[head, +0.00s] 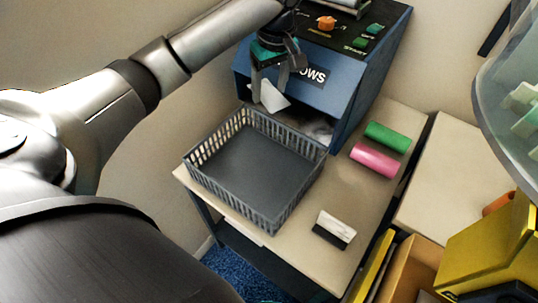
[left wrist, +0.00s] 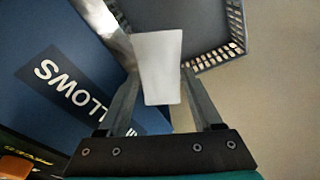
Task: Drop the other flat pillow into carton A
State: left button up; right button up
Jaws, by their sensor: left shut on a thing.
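My left gripper (head: 268,92) is shut on a white flat pillow (head: 272,97) and holds it in front of the blue machine, above the back of the grey basket. In the left wrist view the pillow (left wrist: 158,68) sits between the two fingers, with the basket beyond it. An open brown carton (head: 412,272) stands at the lower right, partly cut off by the frame. I see no letter on it, so I cannot tell whether it is carton A.
The blue machine (head: 293,75), lettered "OWS", stands behind the empty-looking grey basket (head: 289,212) on the table (head: 285,250). A green roll (head: 387,137), a pink roll (head: 375,160) and a black-and-white block (head: 335,229) lie right of the basket. A yellow object (head: 490,250) is at lower right.

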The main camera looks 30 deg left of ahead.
pick_arm(q)
jog(key=b, duration=0.5)
send_over(268, 159)
jog(key=f, duration=2.1)
jog(key=shift+s+d, duration=0.2)
jog(key=shift+d, duration=0.1)
jog(key=shift+f, duration=1.65)
jog(key=shift+f, duration=0.1)
jog(key=shift+f, duration=0.15)
jog(key=o, duration=1.3)
